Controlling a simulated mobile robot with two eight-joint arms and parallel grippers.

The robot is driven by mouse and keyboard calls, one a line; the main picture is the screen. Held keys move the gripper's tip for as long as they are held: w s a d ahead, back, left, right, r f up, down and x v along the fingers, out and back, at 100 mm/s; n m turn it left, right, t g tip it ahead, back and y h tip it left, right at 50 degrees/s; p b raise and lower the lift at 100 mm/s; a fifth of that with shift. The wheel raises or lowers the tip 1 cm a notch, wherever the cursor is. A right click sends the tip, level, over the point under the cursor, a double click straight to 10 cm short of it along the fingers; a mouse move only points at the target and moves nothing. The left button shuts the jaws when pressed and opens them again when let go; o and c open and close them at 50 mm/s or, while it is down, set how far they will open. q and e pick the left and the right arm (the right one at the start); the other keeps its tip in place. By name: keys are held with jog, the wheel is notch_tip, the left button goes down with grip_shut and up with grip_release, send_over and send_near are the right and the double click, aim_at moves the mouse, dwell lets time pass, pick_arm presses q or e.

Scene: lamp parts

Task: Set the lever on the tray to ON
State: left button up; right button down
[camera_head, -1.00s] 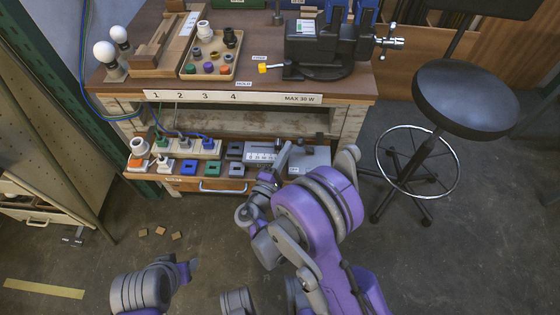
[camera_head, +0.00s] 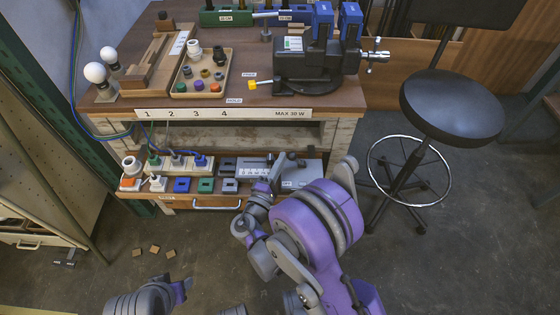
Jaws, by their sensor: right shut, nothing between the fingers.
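The wooden tray (camera_head: 171,205) is on the low shelf under the workbench. At its right end is a grey box (camera_head: 303,176) with a white marked panel and a small dark knob-like part (camera_head: 301,163). The lever is hard to make out, as my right gripper covers part of the box, and its ON/OFF setting cannot be read. My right gripper (camera_head: 277,162) is shut and empty, in front of the box; contact cannot be told. My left gripper (camera_head: 186,287) is low at the left, away from the tray, its fingers too unclear to judge.
The tray also holds a power strip (camera_head: 172,163) with plugs and several coloured sockets. A black stool (camera_head: 450,105) stands at right. Small wooden blocks (camera_head: 154,250) lie on the floor.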

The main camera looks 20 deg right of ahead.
jog(key=shift+d+r+m+p, duration=0.15)
jog(key=shift+r+m+p, duration=0.15)
jog(key=shift+m, duration=0.1)
jog(key=shift+s+d+r+m+g+y+p, duration=0.15)
jog(key=shift+d+r+m+g+p, duration=0.2)
jog(key=shift+m, duration=0.25)
jog(key=shift+s+d+r+m+g+y+p, duration=0.15)
jog(key=shift+d+r+m+g+p, duration=0.1)
jog(key=shift+d+r+m+p, duration=0.25)
jog(key=m, duration=0.1)
jog(key=d+m+p, duration=0.1)
jog(key=r+m+y, duration=0.1)
jog(key=shift+s+d+g, duration=0.3)
jog(key=shift+d, duration=0.1)
jog(key=m, duration=0.1)
jog(key=d+m+y+p, duration=0.1)
jog(key=d+m, duration=0.1)
jog(key=shift+s+d+r+g+y, duration=0.1)
jog(key=shift+s+r+g+y, duration=0.15)
jog(key=shift+s+g+y, duration=0.05)
jog(key=shift+s+d+f+m+y+p, duration=0.15)
jog(key=shift+d+m+y+p, duration=0.1)
jog(key=shift+d+m+y, duration=0.2)
jog(key=shift+s+d+m+y+p, duration=0.1)
jog(key=shift+d+m+y+p, duration=0.1)
jog(key=shift+d+m+y, duration=0.25)
jog(key=shift+s, duration=0.1)
